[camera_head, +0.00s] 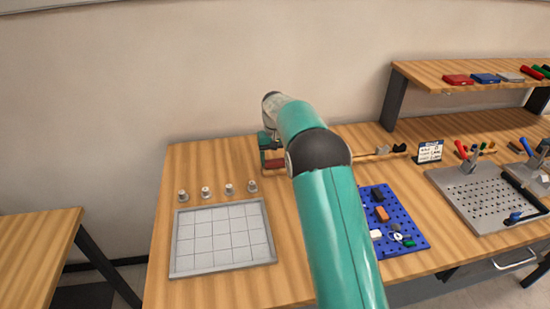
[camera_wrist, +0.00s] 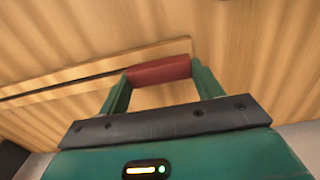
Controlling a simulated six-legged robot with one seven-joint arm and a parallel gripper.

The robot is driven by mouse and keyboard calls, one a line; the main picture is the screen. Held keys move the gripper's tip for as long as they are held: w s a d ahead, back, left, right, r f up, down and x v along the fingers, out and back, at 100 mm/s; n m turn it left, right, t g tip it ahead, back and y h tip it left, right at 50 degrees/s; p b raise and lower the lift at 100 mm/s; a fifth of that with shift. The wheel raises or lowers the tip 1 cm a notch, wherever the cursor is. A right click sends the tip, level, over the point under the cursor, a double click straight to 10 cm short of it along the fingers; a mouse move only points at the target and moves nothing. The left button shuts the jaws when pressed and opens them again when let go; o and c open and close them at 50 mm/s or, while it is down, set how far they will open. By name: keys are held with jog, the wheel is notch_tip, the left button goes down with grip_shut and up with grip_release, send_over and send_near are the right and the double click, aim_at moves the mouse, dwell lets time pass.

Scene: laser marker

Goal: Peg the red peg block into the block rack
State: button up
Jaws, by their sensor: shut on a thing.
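My gripper (camera_head: 272,160) is at the back of the wooden table, left of my upper arm. In the wrist view, its two green fingers (camera_wrist: 158,80) are shut on the red peg block (camera_wrist: 158,71), a dull red bar lying across between the fingertips. The red peg block also shows low in my gripper in the head view (camera_head: 274,164). It is close over the wood; I cannot tell whether it touches. A blue board with holes (camera_head: 413,237), which looks like the block rack, lies right of my arm and holds dark, orange, white and green pieces. My arm hides its left part.
A grey gridded tray (camera_head: 222,236) lies front left, with several small pale knobs (camera_head: 206,192) behind it. A thin wooden strip (camera_head: 368,156) lies at the back. A grey perforated plate (camera_head: 482,197) and a raised shelf (camera_head: 430,78) stand to the right.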

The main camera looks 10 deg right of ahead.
jog(key=shift+f, duration=0.6)
jog(key=o, duration=1)
jog(key=shift+o, duration=0.2)
notch_tip(320, 180, up, 14)
jog(key=shift+f, duration=0.1)
